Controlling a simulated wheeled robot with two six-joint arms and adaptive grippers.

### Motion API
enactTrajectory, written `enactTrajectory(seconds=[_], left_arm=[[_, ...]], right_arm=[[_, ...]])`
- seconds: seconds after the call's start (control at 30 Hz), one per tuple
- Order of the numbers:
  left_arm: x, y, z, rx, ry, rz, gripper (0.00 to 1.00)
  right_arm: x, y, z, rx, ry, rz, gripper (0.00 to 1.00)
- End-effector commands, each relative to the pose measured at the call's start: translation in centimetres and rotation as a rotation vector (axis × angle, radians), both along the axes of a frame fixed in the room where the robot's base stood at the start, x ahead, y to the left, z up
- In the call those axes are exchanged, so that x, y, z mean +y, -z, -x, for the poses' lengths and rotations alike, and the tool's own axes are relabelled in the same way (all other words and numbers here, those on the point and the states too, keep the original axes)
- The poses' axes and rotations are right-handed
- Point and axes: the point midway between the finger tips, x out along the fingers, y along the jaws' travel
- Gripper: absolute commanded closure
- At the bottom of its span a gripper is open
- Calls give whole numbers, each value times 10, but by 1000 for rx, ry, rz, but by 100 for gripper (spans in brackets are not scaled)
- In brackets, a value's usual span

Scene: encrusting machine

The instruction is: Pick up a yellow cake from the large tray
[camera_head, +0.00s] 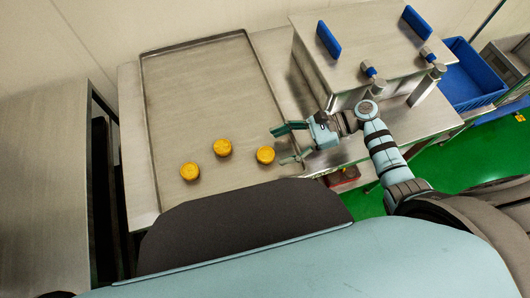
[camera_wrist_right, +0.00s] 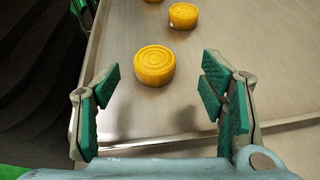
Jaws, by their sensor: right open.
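Three round yellow cakes lie on the large metal tray (camera_head: 200,95), near its front edge. The right cake (camera_head: 265,155) is closest to my right gripper; the middle cake (camera_head: 222,147) and the left cake (camera_head: 189,171) lie further left. My right gripper (camera_head: 279,144) is open at the tray's right edge, its fingers pointing left toward the right cake. In the right wrist view the nearest cake (camera_wrist_right: 154,65) lies ahead of the open fingers (camera_wrist_right: 160,90), roughly centred and not between the pads. Another cake (camera_wrist_right: 183,15) and part of a third show beyond it. My left gripper is not visible.
A steel machine box (camera_head: 365,45) with blue handles stands right of the tray. A blue crate (camera_head: 470,80) is at the far right. A bare metal table (camera_head: 45,190) stands left, across a dark gap. The tray's back part is clear.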

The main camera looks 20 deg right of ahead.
Motion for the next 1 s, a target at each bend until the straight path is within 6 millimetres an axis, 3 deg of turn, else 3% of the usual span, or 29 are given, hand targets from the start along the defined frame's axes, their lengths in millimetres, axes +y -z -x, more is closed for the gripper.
enactTrajectory(seconds=[0.2,0.43,0.77,1.0], left_arm=[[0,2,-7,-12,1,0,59],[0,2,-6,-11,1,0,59],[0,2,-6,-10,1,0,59],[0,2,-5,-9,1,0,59]], right_arm=[[36,15,3,0,2,-2,35],[38,16,3,1,3,1,35],[37,17,4,5,2,3,87],[37,18,5,7,2,5,87]])
